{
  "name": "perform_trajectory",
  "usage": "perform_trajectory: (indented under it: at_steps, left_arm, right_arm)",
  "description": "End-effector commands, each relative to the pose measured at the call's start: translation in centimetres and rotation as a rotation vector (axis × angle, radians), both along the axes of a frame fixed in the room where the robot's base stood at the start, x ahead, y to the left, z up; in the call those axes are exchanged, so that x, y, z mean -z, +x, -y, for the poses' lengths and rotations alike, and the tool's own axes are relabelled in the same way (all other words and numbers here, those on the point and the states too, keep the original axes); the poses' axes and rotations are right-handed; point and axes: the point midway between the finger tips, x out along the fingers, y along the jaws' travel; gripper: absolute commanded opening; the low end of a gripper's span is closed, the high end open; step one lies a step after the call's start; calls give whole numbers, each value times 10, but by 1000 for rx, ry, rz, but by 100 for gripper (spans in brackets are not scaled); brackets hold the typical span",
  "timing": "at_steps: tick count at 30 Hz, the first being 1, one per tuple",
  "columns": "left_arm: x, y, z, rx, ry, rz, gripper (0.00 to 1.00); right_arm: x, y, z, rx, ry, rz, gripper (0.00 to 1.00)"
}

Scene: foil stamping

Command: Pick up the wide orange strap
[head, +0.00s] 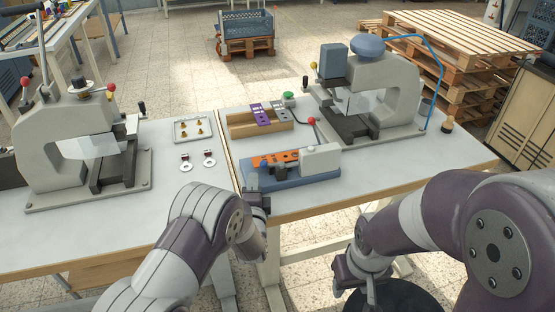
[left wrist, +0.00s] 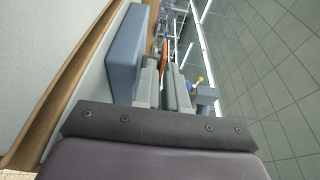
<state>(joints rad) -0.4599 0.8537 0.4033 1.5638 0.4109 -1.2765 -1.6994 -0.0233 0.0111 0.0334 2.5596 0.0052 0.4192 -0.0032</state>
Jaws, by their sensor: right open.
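The wide orange strap (head: 275,158) has holes in it and lies across the blue-based fixture (head: 292,178) near the table's front edge. It shows edge-on as a thin orange sliver in the left wrist view (left wrist: 165,54). My left gripper (head: 258,194) is just in front of the fixture at the table's edge. In the left wrist view its two fingers (left wrist: 165,88) stand a little apart, with the orange sliver beyond their tips. It does not appear to hold the strap. My right gripper (head: 362,284) is open and low in front of the table, away from the strap.
A red-knobbed lever and a grey block (head: 320,159) sit on the fixture. Behind it is a wooden holder (head: 262,128) with purple and grey straps. Presses stand at left (head: 75,140) and right (head: 385,95). A small tray (head: 194,130) and washers lie left of the fixture.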

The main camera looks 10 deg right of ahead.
Motion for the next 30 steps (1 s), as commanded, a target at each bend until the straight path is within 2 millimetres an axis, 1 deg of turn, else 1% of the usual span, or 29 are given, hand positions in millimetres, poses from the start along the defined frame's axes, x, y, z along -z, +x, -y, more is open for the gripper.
perform_trajectory:
  at_steps: [2, 9, 11, 17, 18, 19, 30]
  left_arm:
    - [-1, 8, 1, 0, -1, 1, 12]
    - [-1, 50, 6, -1, -2, -1, 12]
    - [-2, 56, 6, 0, -3, 0, 12]
    - [-2, 58, 7, 1, -2, -2, 12]
    - [-2, 58, 7, 1, -2, -2, 8]
    - [-2, 58, 7, 0, -2, -2, 0]
    - [-2, 58, 6, 0, -2, -1, 0]
  right_arm:
    - [-1, 0, 0, 0, 0, 0, 49]
    - [-4, 0, 0, 0, 0, 0, 49]
    - [-4, 0, 0, 0, 0, 0, 49]
    - [-4, 0, 0, 0, 0, 0, 49]
    - [-4, 0, 0, 0, 0, 0, 49]
    - [-4, 0, 0, 0, 0, 0, 49]
    - [-3, 0, 0, 0, 0, 0, 49]
